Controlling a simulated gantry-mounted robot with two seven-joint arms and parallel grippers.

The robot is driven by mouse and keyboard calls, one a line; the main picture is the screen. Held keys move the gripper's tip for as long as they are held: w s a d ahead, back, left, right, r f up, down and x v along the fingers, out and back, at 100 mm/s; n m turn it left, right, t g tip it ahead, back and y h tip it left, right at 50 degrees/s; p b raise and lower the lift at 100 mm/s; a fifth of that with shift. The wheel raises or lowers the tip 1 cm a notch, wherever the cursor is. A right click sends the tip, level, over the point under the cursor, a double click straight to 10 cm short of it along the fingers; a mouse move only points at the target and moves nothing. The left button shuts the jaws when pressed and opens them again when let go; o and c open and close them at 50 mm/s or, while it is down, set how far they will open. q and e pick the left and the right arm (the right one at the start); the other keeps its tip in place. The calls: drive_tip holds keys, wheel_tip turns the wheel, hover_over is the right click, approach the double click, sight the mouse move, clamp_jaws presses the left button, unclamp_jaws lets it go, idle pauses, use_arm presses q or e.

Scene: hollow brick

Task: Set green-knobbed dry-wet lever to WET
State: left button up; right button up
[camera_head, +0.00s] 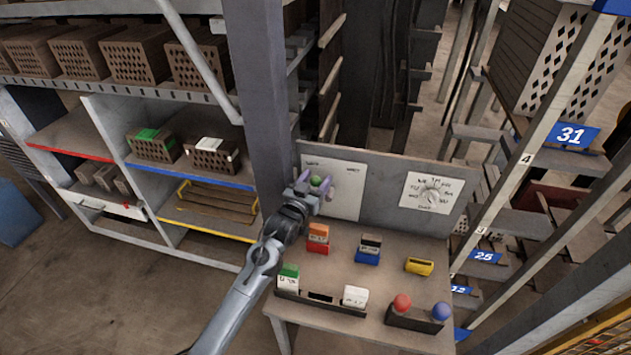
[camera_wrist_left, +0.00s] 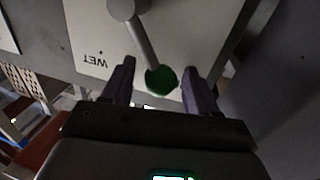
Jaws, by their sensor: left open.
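The green knob (camera_head: 316,181) of the dry-wet lever is in front of a white panel (camera_head: 347,199) at the back of the bench. My left gripper (camera_head: 315,186) is at the knob with its fingers open on either side of it. In the left wrist view, the green knob (camera_wrist_left: 161,80) sits between the two purple fingertips of my left gripper (camera_wrist_left: 158,75), with a gap on each side. The grey lever rod (camera_wrist_left: 140,40) runs up from the knob to a round pivot. The label WET (camera_wrist_left: 97,60) appears upside down to the left of the lever. My right gripper is not in view.
The bench top holds an orange-red block (camera_head: 318,238), a blue-black block (camera_head: 369,249), a yellow block (camera_head: 419,266), and a holder with red (camera_head: 402,302) and blue (camera_head: 441,311) balls. A grey post (camera_head: 262,100) stands close left of the gripper.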

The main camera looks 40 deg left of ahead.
use_arm(q)
clamp_jaws()
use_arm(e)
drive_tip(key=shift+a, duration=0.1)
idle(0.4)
